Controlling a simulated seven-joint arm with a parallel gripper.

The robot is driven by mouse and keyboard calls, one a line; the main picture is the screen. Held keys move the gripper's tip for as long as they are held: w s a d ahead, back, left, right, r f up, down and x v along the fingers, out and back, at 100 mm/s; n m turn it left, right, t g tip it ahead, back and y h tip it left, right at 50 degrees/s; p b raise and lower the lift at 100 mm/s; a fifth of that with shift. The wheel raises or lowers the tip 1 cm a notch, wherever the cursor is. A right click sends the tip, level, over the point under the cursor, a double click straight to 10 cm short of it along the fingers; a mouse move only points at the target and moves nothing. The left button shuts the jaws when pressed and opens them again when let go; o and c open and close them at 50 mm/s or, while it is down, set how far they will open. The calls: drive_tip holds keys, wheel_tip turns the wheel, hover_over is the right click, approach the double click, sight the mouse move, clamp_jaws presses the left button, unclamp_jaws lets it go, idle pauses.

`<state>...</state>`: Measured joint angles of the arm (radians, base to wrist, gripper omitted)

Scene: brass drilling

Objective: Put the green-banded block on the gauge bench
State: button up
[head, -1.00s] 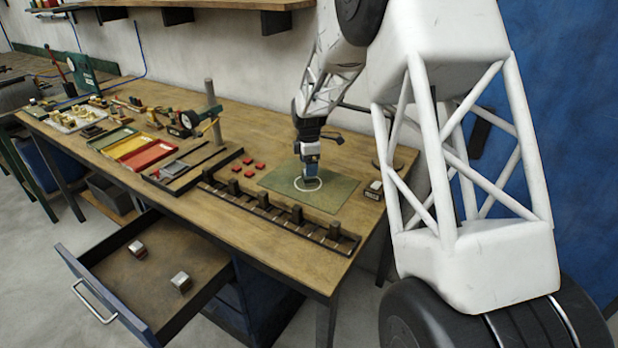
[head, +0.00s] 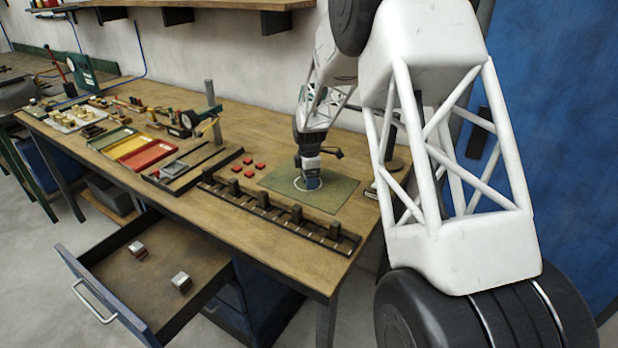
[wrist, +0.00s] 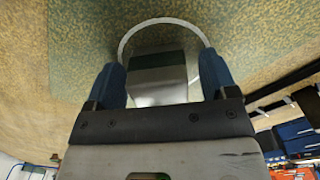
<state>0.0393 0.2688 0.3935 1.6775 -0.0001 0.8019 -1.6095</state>
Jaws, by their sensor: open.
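In the wrist view a metallic block (wrist: 160,78) with a dark greenish band along its far edge sits inside a white ring (wrist: 133,33). My gripper (wrist: 160,82) is open, with one blue finger on each side of the block and a gap on both sides. In the head view my gripper (head: 309,183) points down at the ring on a green mat (head: 338,197). I cannot tell which part of the long wooden bench (head: 240,128) is the gauge bench; a dial gauge (head: 188,120) stands farther left.
A dark slotted rack (head: 280,217) runs along the front edge. Several red pieces (head: 248,169) lie left of the mat. Coloured trays (head: 132,147) are farther left. The open drawer (head: 130,279) holds two small blocks (head: 181,282). Another block (head: 371,190) is partly hidden by my arm.

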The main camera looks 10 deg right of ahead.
drive_tip(key=shift+c, duration=0.2)
clamp_jaws()
drive_tip(key=shift+r, duration=0.15)
drive_tip(key=shift+r, duration=0.75)
wheel_tip(320, 180, up, 2)
drive_tip(key=s, duration=0.5)
drive_tip(key=s+r, duration=0.1)
drive_tip(key=s, duration=1)
drive_tip(key=shift+a+r, duration=0.15)
drive_tip(key=shift+a, duration=0.15)
drive_tip(key=shift+w, duration=0.1)
